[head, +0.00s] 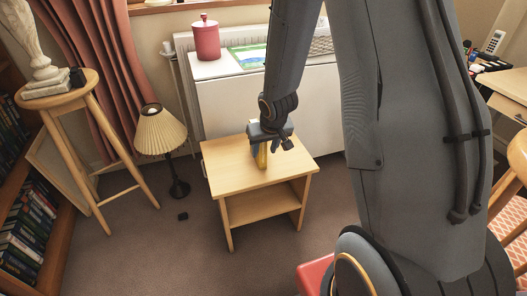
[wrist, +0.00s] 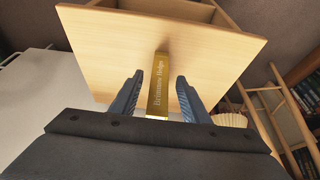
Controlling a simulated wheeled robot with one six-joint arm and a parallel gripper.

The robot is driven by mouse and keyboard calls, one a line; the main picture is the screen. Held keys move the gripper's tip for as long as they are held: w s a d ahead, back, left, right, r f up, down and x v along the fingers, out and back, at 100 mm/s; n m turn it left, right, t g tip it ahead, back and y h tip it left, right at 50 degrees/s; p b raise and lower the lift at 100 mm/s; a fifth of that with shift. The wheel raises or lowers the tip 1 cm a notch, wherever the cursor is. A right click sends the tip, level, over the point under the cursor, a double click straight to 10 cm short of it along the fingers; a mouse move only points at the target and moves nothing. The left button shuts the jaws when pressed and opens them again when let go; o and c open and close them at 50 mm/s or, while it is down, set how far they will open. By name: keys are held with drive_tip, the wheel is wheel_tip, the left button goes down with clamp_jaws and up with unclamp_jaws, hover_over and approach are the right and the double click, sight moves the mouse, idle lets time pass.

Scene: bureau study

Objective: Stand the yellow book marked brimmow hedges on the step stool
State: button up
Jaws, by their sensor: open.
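The yellow book (wrist: 159,84) stands upright on the wooden step stool (wrist: 110,38), its spine lettered with what reads as Brimmow Hedges. In the head view the book (head: 262,157) shows as a small yellow piece below my gripper (head: 269,146), over the top of the stool (head: 229,168). In the wrist view my gripper (wrist: 158,98) is open. One finger is on each side of the book, with a visible gap on both sides. The book's base is partly hidden.
A pleated lamp (head: 161,133) stands left of the stool. A tall stool (head: 85,90) with a pale sculpture is farther left. A white cabinet (head: 225,108) is behind, with a red canister (head: 206,40) on top. Carpet in front of the stool is mostly clear.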

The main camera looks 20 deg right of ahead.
drive_tip(key=s+a+r+g+p, duration=0.1)
drive_tip(key=s+a+r+p, duration=0.1)
drive_tip(key=s+r, duration=0.45)
drive_tip(key=s+a+r+g+p, duration=0.15)
drive_tip(key=s+r, duration=0.25)
drive_tip(key=r, duration=0.5)
drive_tip(key=s+a+r+n+g, duration=0.1)
drive_tip(key=s+a+r, duration=0.3)
drive_tip(key=s, duration=0.4)
drive_tip(key=s+a+r+n+g, duration=0.1)
drive_tip(key=s+a+r, duration=0.3)
drive_tip(key=s, duration=0.5)
drive_tip(key=shift+s+r+y, duration=0.15)
drive_tip(key=shift+r+y, duration=0.05)
drive_tip(key=shift+y, duration=0.1)
drive_tip(key=d+r+m+p, duration=0.2)
drive_tip(key=d+r+p, duration=0.5)
drive_tip(key=p, duration=0.7)
drive_tip(key=shift+d, duration=0.6)
drive_tip(key=shift+r, duration=0.1)
